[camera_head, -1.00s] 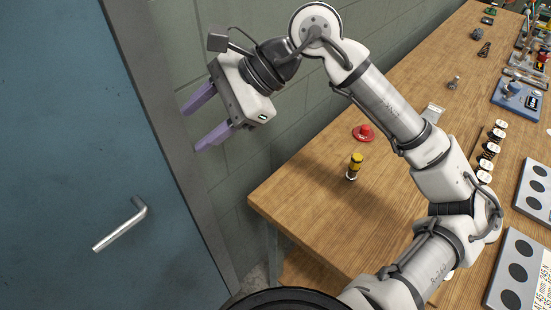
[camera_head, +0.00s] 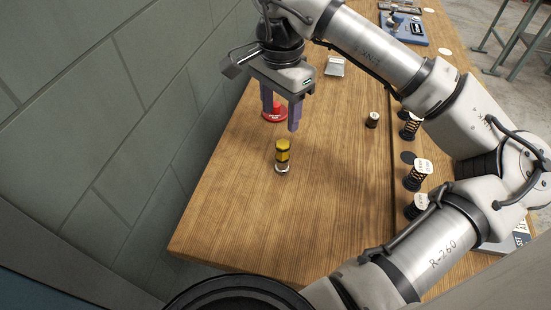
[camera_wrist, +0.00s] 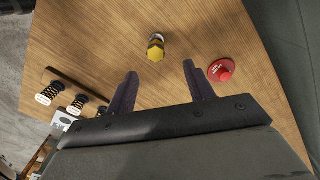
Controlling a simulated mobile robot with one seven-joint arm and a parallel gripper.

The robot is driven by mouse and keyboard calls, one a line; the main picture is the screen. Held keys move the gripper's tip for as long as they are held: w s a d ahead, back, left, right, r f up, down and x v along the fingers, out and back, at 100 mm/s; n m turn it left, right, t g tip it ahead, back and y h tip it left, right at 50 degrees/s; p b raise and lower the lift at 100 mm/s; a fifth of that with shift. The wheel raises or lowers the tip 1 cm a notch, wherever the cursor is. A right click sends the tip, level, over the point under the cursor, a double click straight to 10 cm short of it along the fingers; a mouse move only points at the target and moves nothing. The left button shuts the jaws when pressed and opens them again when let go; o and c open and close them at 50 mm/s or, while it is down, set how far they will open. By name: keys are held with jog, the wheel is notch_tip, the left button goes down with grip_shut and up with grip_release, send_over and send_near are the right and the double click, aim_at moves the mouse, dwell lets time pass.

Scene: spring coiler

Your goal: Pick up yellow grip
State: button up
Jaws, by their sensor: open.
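The yellow grip (camera_head: 282,152) is a small yellow piece with a dark band and a metal base, standing upright on the wooden table (camera_head: 235,200). In the wrist view the yellow grip (camera_wrist: 156,50) is seen from above, beyond the fingertips and roughly midway between them. My gripper (camera_head: 280,118) points down with its two purple fingers apart and empty. In the head view it is above and slightly behind the grip, not touching it. The gripper's fingers (camera_wrist: 160,72) also show apart in the wrist view.
A red button on a round base (camera_wrist: 222,70) stands close to the right finger in the wrist view. Several springs with white tops (camera_head: 415,175) and a small dark cylinder (camera_head: 372,120) are at the right. A wall (camera_head: 100,120) runs along the left. The table's near left is clear.

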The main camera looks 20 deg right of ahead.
aim_at(281, 143)
notch_tip(281, 143, down, 8)
jog(key=shift+s+r+p, duration=0.15)
jog(key=shift+r+p, duration=0.05)
jog(key=shift+p, duration=0.5)
jog(key=shift+s+d+f+p, duration=0.1)
jog(key=shift+f+p, duration=0.35)
jog(key=shift+f, duration=0.15)
notch_tip(281, 143, down, 4)
jog(key=shift+s+d+f+p, duration=0.1)
jog(key=shift+p, duration=0.6)
jog(key=shift+c, duration=0.4)
grip_shut()
